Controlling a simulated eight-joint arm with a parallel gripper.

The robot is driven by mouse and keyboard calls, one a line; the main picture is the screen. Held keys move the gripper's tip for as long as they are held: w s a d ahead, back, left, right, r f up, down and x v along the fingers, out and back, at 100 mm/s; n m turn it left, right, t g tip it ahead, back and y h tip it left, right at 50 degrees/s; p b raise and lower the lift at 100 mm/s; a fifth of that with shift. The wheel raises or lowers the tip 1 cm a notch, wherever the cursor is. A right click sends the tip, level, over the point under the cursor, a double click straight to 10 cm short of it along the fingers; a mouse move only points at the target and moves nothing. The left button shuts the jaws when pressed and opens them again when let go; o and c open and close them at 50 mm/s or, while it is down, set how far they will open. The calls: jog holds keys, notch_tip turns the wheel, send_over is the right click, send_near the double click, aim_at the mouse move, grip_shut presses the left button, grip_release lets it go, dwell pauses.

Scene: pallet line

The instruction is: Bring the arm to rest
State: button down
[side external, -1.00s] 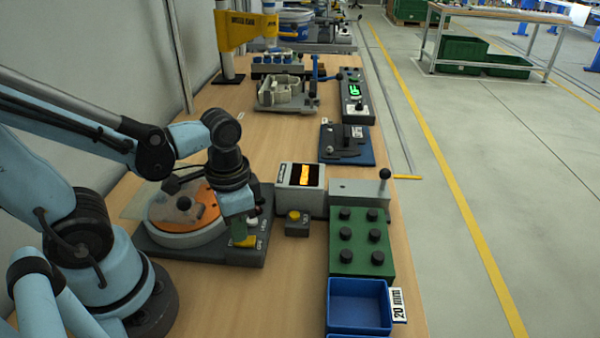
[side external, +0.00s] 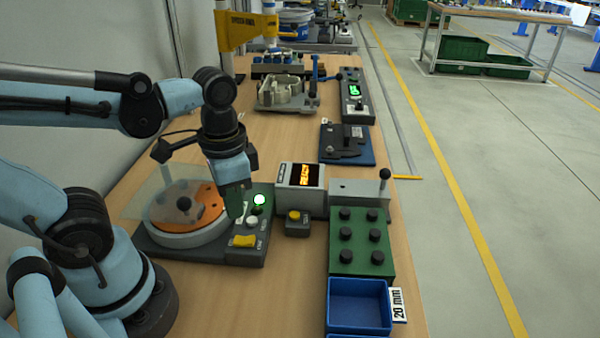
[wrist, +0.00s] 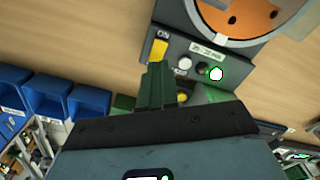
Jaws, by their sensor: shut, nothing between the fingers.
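My gripper (side external: 236,206) is shut and empty. It hangs fingers down above the right part of the grey machine base (side external: 160,243), close to the orange round plate (side external: 205,212). In the wrist view my gripper's green fingers (wrist: 155,85) are together, with the yellow rocker switch (wrist: 159,48) just beyond them. The same yellow switch (side external: 243,241) shows below the fingertips in the side view. A green lamp (side external: 259,199) is lit on the base, next to a white button (side external: 252,220). I see a gap between the fingertips and the switch.
A display box (side external: 300,187) and a small box with a yellow button (side external: 294,222) stand to the right. A clear guard (side external: 150,196) stands by the plate. The front wood table is clear.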

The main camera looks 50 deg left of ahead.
jog(key=shift+r, duration=0.55)
